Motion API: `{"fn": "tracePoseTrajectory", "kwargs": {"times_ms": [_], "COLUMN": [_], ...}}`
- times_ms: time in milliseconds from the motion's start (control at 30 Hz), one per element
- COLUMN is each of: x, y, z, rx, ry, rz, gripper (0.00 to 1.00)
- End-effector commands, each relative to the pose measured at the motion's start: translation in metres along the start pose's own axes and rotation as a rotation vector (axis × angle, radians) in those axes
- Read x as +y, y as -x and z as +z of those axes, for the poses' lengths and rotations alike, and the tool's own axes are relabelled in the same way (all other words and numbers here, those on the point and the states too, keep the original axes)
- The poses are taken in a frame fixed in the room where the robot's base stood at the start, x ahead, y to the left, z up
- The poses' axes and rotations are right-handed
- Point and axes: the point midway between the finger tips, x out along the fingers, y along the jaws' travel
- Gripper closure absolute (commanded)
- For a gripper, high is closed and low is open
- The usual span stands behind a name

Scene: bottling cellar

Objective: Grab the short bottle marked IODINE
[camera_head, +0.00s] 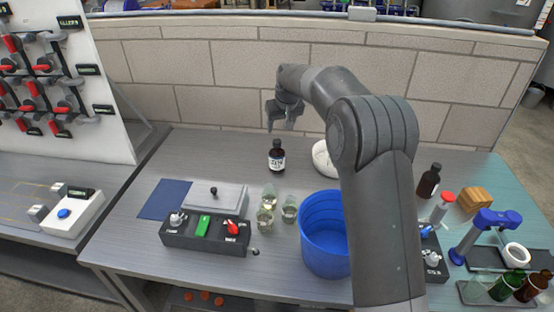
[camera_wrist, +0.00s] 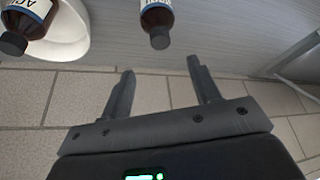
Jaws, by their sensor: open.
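A short dark brown bottle (camera_head: 277,156) with a black cap and a white label stands upright on the grey table near the back wall. Its label is too small to read. In the wrist view a brown bottle (camera_wrist: 157,18) shows beyond the fingertips, mostly cut off by the top edge. Another brown bottle (camera_wrist: 28,20) is at the upper left there; its partial label seems to have the letters "AC". My gripper (camera_head: 279,122) is open and empty, above and just behind the short bottle; the wrist view shows its fingers (camera_wrist: 160,70) apart. I cannot read IODINE anywhere.
A white bowl (camera_head: 322,159) is right of the short bottle, partly behind my arm. Glass beakers (camera_head: 267,207), a blue bucket (camera_head: 325,255) and a control box (camera_head: 206,234) stand in front. Another brown bottle (camera_head: 429,180) stands at the right. The brick wall (camera_head: 240,70) is close behind.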

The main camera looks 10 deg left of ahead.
Motion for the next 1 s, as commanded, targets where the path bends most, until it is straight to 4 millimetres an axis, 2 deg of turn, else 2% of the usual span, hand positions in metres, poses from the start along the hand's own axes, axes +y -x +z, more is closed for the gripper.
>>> {"fn": "tracePoseTrajectory", "kwargs": {"times_ms": [233,467,733,1000], "x": [0.000,-0.001,-0.003,-0.002], "y": [-0.038,-0.057,-0.096,-0.102], "z": [0.001,0.002,0.006,0.005], "rx": [-0.003,-0.001,-0.002,-0.001], "ry": [0.000,0.000,0.000,0.000], "rz": [0.000,0.000,0.000,0.000], "gripper": [0.43,0.43,0.43,0.43]}}
